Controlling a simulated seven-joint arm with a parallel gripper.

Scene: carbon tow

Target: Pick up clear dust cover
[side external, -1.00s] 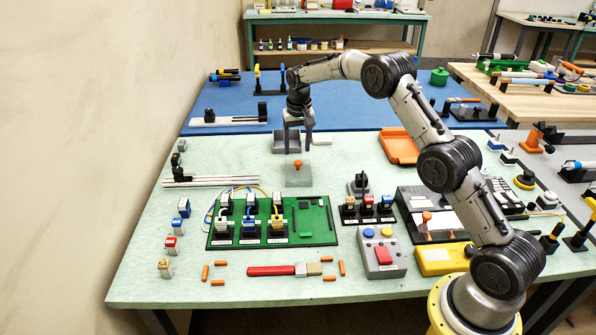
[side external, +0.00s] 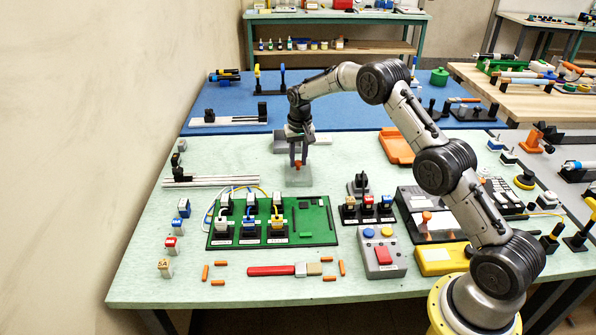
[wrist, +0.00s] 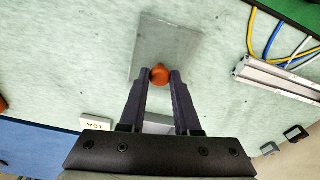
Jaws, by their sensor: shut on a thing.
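The clear dust cover (side external: 299,178) is a see-through box with an orange knob (side external: 298,164) on top. It sits on the pale green table behind the green circuit board. In the wrist view the cover (wrist: 148,40) shows as a faint glassy rectangle, with the orange knob (wrist: 160,74) between my fingertips. My gripper (side external: 298,160) points down over the cover, shut on its knob; it also shows in the wrist view (wrist: 161,76). The cover appears to rest on the table.
The green circuit board (side external: 318,232) with plugs and wires lies in front of the cover. A metal rail (side external: 215,181) lies to the left, and an orange tray (side external: 398,147) to the right. A grey block (side external: 285,143) stands just behind my gripper. The table between cover and rail is clear.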

